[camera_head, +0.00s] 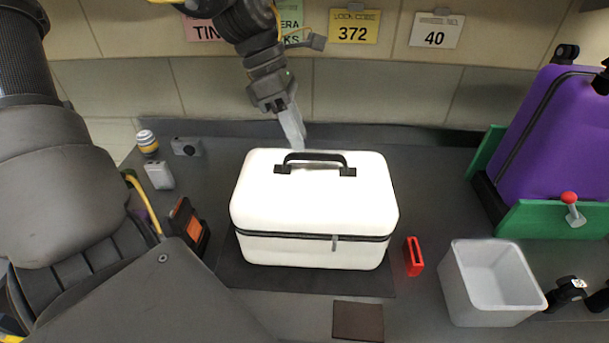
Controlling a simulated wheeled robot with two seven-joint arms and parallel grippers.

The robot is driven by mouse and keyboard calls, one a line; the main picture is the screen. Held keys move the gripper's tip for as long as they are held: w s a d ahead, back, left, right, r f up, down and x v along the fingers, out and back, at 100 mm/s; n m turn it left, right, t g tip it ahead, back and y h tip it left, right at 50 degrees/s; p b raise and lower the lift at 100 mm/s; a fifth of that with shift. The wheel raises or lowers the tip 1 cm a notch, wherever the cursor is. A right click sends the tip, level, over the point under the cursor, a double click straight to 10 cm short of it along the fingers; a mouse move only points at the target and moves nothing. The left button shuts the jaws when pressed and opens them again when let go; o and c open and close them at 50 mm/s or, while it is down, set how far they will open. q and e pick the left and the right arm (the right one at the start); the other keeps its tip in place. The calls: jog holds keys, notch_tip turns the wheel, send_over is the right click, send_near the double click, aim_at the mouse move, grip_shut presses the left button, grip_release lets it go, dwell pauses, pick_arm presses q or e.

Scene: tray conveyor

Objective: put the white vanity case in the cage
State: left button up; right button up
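The white vanity case (312,208) stands upright on a dark mat in the middle of the worktop, with a black handle (315,157) on its lid and a dark zip line with a grey pull along its front. My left gripper (294,130) reaches down from the top, just behind and above the case's back edge, near the handle. Its light grey fingers overlap edge-on, so the gap between them does not show. It does not hold the handle. I cannot make out a cage.
A purple suitcase (560,145) stands in a green holder (555,220) with a red-knobbed lever (570,199) at the right. An empty grey bin (487,312), a red object (413,256) and a brown flat piece (358,321) lie nearby. Small items (186,146) sit at the back left.

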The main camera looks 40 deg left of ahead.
aim_at(307, 154)
pick_arm(q)
jog(key=shift+s+d+f, duration=0.1)
jog(key=shift+d, duration=0.1)
jog(key=x, duration=0.5)
jog(key=shift+s+p, duration=0.1)
jog(key=shift+p, duration=0.3)
jog(key=shift+d, duration=0.1)
jog(key=c, duration=0.8)
grip_shut()
jog(key=shift+r, duration=0.2)
